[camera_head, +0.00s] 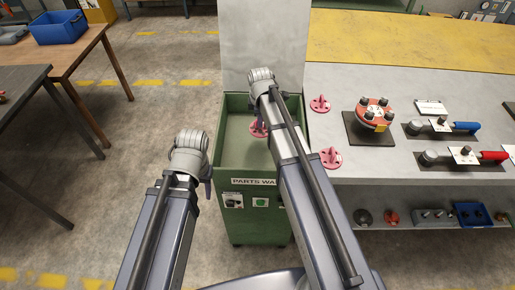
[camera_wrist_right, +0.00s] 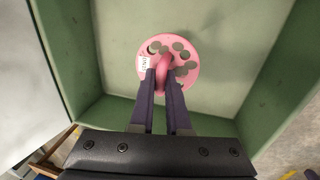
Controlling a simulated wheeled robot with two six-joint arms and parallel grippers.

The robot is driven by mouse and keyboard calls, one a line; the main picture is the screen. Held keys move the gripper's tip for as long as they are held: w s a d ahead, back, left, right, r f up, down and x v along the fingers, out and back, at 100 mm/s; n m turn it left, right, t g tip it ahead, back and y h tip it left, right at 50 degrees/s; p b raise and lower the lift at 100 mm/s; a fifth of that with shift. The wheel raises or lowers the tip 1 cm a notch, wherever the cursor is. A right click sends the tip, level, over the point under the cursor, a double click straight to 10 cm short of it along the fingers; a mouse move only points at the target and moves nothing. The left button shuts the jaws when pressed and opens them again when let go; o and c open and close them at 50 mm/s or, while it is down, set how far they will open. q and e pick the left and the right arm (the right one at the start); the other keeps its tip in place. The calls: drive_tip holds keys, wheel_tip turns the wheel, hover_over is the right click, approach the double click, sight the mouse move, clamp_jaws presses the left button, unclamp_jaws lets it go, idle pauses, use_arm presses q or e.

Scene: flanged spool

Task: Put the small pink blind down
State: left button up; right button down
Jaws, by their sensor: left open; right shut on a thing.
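The pink blind (camera_wrist_right: 182,72), a round disc with several holes, a white label and a raised handle, is in my right gripper (camera_wrist_right: 163,84), which is shut on its handle. In the head view the blind (camera_head: 257,129) shows partly behind my right arm, inside the open green parts washer (camera_head: 233,170). The wrist view shows the washer's floor behind it; I cannot tell whether the disc touches the floor. My left gripper (camera_head: 207,190) hangs empty beside the washer's left wall, its fingers small in view.
The washer's lid (camera_head: 262,45) stands up at the back. Two similar pink pieces (camera_head: 319,104) (camera_head: 332,158) lie on the grey bench to the right. A red flanged part (camera_head: 375,113) and two handled tools (camera_head: 442,127) (camera_head: 463,155) lie farther right.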

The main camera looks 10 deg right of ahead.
sight(260, 132)
drive_tip(key=shift+f+b, duration=4.95)
drive_tip(key=shift+f, duration=0.05)
drive_tip(key=shift+f, duration=0.2)
drive_tip(key=c, duration=0.9)
unclamp_jaws()
drive_tip(key=shift+r, duration=0.15)
drive_tip(key=r+p, duration=0.4)
drive_tip(key=s+r+p, duration=0.1)
drive_tip(key=r+p, duration=0.3)
drive_tip(key=s+r+p, duration=0.1)
drive_tip(key=r+p, duration=0.3)
drive_tip(key=shift+s+a, duration=0.15)
drive_tip(key=shift+a, duration=0.1)
drive_tip(key=s+a+m+g, duration=0.1)
drive_tip(key=s+a+m, duration=0.4)
drive_tip(key=s, duration=0.6)
drive_tip(key=s+a+m+g, duration=0.1)
drive_tip(key=s+a+m, duration=0.5)
drive_tip(key=s, duration=0.5)
drive_tip(key=shift+a+f+g+h, duration=0.2)
drive_tip(key=shift+a+g+h, duration=0.15)
drive_tip(key=shift+a, duration=0.4)
